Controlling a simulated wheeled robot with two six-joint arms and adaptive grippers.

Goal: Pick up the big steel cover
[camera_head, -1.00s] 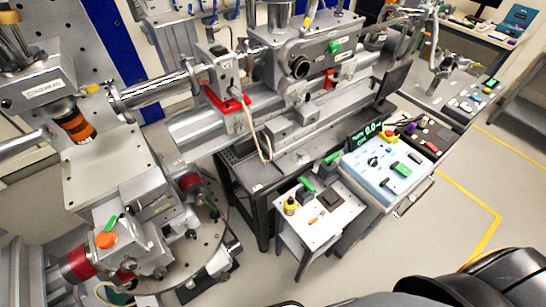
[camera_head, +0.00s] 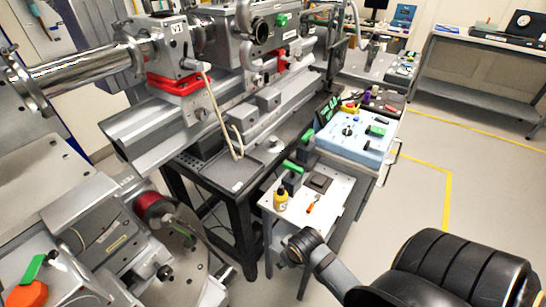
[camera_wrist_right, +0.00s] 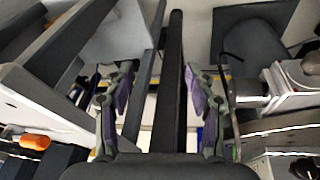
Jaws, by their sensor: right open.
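I cannot tell for sure which part is the big steel cover; no loose cover stands out. A grey metal chamber (camera_head: 85,215) with a round plate beside it stands at the lower left in the head view. My right gripper (camera_wrist_right: 160,105) shows in the wrist view, its two purple-padded fingers apart. A dark bar runs up the picture between the fingers; I cannot tell whether it is close to them. No left gripper shows in either view.
A small white side table (camera_head: 325,205) holds a yellow bottle (camera_head: 281,199) and small tools. A blue-white control box (camera_head: 350,137) stands behind it. A beamline bench with a steel tube (camera_head: 85,75) fills the upper left. The floor at right (camera_head: 480,190) is clear.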

